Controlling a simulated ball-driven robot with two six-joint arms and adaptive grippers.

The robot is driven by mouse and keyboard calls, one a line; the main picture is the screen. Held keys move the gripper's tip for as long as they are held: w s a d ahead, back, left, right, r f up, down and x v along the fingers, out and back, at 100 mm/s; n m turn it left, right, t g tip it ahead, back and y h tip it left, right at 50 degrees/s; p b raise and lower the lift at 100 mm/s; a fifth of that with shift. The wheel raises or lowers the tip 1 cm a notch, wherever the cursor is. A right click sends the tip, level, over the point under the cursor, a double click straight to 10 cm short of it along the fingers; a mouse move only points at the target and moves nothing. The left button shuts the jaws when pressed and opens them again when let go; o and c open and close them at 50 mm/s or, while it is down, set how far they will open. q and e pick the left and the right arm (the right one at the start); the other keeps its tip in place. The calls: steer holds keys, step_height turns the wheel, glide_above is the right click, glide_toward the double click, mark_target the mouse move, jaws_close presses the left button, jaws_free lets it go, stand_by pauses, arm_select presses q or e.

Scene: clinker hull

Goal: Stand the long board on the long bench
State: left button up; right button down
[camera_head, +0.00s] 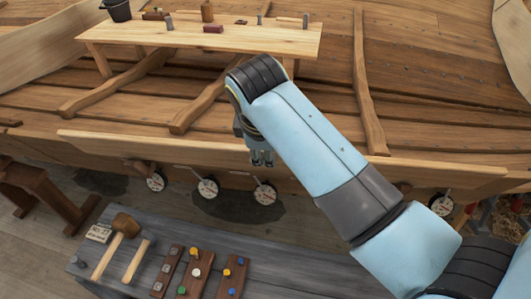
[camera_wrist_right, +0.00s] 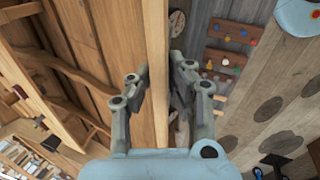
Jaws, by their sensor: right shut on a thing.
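A long pale board (camera_head: 400,167) runs nearly level across the middle of the head view, standing on edge along the near side of the hull. My right gripper (camera_head: 262,160) reaches down over it from above and is shut on it near its middle. In the right wrist view, the board (camera_wrist_right: 157,40) passes between the two fingers of the gripper (camera_wrist_right: 160,90). A long grey bench (camera_head: 265,281) lies in front at the bottom, and a light wooden bench (camera_head: 270,38) stands at the back; I cannot tell which is the long bench. My left gripper is out of view.
The grey bench bears a mallet (camera_head: 122,225) and dark racks with coloured pegs (camera_head: 196,272). Several round clamps (camera_head: 208,188) hang below the board. A brown trestle (camera_head: 40,190) stands at left. The back bench carries a dark bucket (camera_head: 118,10) and small tools.

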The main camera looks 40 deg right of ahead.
steer(key=shift+v, duration=2.4)
